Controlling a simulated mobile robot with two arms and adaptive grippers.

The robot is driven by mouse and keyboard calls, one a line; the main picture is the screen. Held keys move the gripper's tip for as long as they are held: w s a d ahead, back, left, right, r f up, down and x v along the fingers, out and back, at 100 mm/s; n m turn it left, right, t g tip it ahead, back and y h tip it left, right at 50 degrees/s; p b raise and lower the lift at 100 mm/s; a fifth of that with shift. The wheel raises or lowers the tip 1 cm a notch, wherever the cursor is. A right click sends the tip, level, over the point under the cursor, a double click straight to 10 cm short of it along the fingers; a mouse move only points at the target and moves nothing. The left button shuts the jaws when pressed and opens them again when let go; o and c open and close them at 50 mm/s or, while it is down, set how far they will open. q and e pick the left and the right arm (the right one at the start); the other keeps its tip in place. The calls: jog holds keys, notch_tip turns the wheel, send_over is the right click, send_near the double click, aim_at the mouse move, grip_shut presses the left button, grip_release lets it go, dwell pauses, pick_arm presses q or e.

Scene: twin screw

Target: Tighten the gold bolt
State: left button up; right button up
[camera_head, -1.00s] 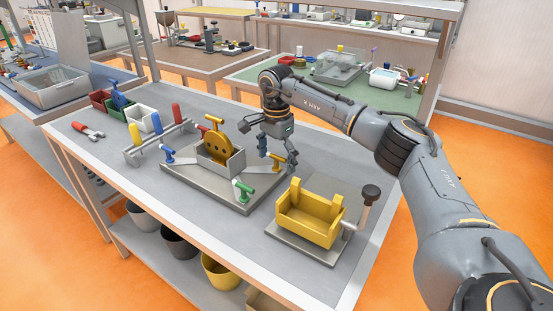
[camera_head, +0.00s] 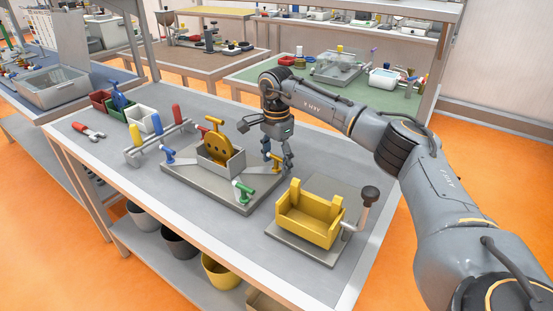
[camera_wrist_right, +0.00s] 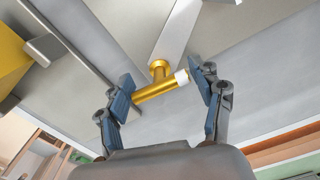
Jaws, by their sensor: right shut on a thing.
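The gold bolt (camera_head: 276,160) stands at the back right of the grey base plate (camera_head: 207,193). In the right wrist view its gold crossbar handle (camera_wrist_right: 156,90) has a white end and sits on a short round shank. My right gripper (camera_head: 277,163) comes down on it from above. My left gripper is not in view.
A blue-handled bolt (camera_head: 169,154) and a green-handled bolt (camera_head: 243,190) stand on the same plate. A yellow box (camera_head: 310,218) with a crank (camera_head: 368,200) stands at the right front.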

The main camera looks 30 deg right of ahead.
jog(key=m+p, duration=0.1)
jog(key=m, duration=0.2)
jog(key=shift+p, duration=0.3)
jog(key=m+p, duration=0.1)
jog(key=m, duration=0.3)
jog(key=shift+m+p, duration=0.35)
jog(key=shift+m, duration=0.05)
jog(key=m+p, duration=0.1)
jog(key=m, duration=0.3)
jog(key=m+p, duration=0.1)
jog(key=m, duration=0.4)
jog(key=shift+p, duration=0.3)
jog(key=m+p, duration=0.1)
jog(key=m, duration=0.3)
jog(key=shift+m, duration=0.3)
jog(key=m+p, duration=0.1)
jog(key=m, duration=0.3)
jog(key=shift+s, duration=0.1)
jog(key=m+p, duration=0.2)
jog(key=m, duration=0.3)
jog(key=shift+m, duration=0.4)
jog(key=shift+f+m+p, duration=0.15)
jog(key=shift+m+p, duration=0.4)
jog(key=shift+m, duration=0.95)
jog(key=shift+a, duration=0.1)
